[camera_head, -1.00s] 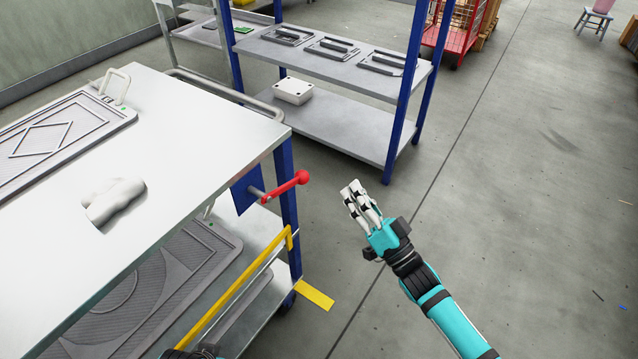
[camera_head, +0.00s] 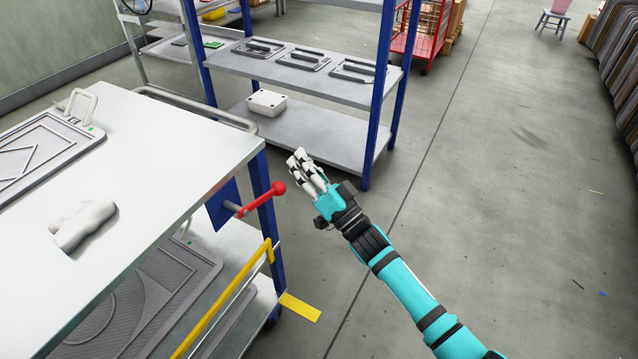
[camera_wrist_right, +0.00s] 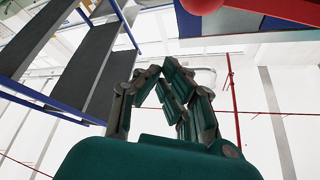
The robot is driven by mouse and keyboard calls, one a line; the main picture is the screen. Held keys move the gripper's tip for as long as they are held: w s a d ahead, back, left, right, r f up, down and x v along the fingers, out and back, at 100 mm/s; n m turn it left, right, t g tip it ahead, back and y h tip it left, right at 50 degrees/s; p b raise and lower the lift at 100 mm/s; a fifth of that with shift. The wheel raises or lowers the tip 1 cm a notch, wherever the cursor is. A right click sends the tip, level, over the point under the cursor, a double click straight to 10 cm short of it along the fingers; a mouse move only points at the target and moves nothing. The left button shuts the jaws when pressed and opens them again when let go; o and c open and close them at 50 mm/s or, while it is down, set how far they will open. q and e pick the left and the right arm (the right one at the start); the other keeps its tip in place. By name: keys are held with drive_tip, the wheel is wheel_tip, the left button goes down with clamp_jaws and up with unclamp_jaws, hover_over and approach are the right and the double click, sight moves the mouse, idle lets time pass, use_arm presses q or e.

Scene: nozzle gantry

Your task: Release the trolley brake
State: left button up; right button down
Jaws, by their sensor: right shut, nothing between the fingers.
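The trolley (camera_head: 170,135) stands at the left in the head view, with a white top and blue legs. A yellow pedal-like bar (camera_head: 300,308) lies low by the wheel. My right gripper (camera_head: 301,160) is shut and empty, beyond and slightly right of the red knob, apart from it. In the right wrist view, the fingers (camera_wrist_right: 165,75) are closed together and the red knob (camera_wrist_right: 203,4) shows at the top edge. My left gripper is not in view.
A blue-legged shelf (camera_head: 330,130) with several grey trays stands behind the trolley. A yellow rail (camera_head: 225,295) runs along the trolley's side. A red cage cart (camera_head: 420,35) stands farther back.

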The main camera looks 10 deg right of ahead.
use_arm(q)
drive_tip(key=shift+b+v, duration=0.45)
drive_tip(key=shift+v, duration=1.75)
use_arm(e)
drive_tip(key=shift+s+a+f, duration=0.2)
drive_tip(key=shift+a+f, duration=0.1)
drive_tip(key=shift+f, duration=0.25)
drive_tip(key=shift+s+a+f, duration=0.15)
drive_tip(key=shift+a+f, duration=0.15)
drive_tip(key=shift+f, duration=0.3)
drive_tip(key=shift+s+a+f, duration=0.2)
drive_tip(key=shift+a+f, duration=0.1)
drive_tip(key=shift+f, duration=0.25)
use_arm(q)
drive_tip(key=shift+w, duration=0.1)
use_arm(e)
drive_tip(key=shift+w+f, duration=0.1)
